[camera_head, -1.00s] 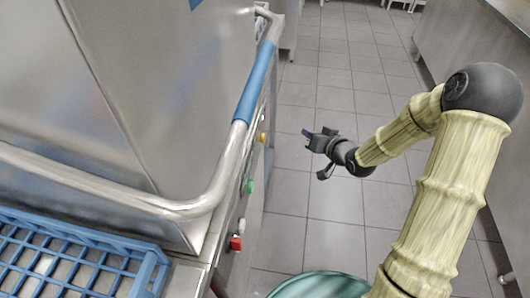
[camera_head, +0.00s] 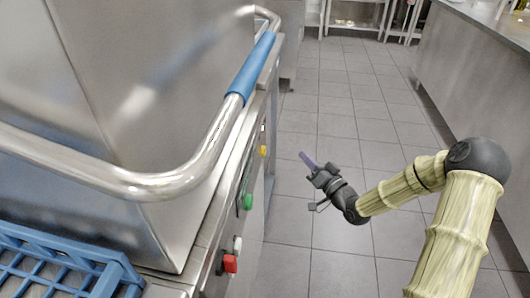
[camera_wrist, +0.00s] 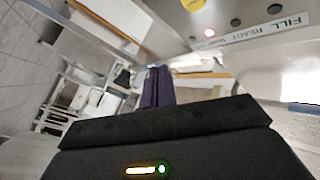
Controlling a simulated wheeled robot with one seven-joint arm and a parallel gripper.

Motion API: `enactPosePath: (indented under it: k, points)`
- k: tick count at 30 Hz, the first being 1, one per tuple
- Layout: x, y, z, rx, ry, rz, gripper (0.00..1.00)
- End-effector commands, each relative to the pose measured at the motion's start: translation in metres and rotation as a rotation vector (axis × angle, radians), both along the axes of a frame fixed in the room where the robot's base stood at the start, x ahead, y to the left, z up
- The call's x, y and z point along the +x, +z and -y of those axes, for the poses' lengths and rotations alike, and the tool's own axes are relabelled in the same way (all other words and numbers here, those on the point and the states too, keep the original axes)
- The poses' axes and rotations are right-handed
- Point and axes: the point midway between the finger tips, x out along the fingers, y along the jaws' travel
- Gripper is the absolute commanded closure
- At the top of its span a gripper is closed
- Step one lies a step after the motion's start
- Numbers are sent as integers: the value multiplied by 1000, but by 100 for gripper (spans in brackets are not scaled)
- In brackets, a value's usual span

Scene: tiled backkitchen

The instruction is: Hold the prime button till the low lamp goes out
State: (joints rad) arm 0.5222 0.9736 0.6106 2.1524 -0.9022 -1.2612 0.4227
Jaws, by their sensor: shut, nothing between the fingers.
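My gripper (camera_head: 308,160) is shut and empty, its purple fingers in the air to the right of the machine's front panel, apart from it. The fingers also show in the wrist view (camera_wrist: 158,86). A yellow button (camera_head: 263,151) is on the panel and shows at the wrist view's top edge (camera_wrist: 191,4). A lit red lamp (camera_wrist: 209,33) glows beside dark lamps (camera_wrist: 235,22). A label strip (camera_wrist: 262,32) reads "FILL" and "READY"; the word nearest the lit lamp is too small to read surely. I cannot tell which button is prime.
The panel also has a green button (camera_head: 248,201), a white one (camera_head: 238,243) and a red one (camera_head: 231,263). A steel rail with a blue grip (camera_head: 251,68) juts out above the panel. A blue rack (camera_head: 105,284) is at lower left. The tiled aisle (camera_head: 345,125) is free.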

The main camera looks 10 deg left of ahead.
Motion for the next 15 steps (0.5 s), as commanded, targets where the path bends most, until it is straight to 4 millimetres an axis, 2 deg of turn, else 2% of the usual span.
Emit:
enactPosePath:
  k: [5, 15]
  points:
    - [0, 0, -13, 1, 4, 0, 100]
    - [1, -1, -54, 0, 5, 0, 100]
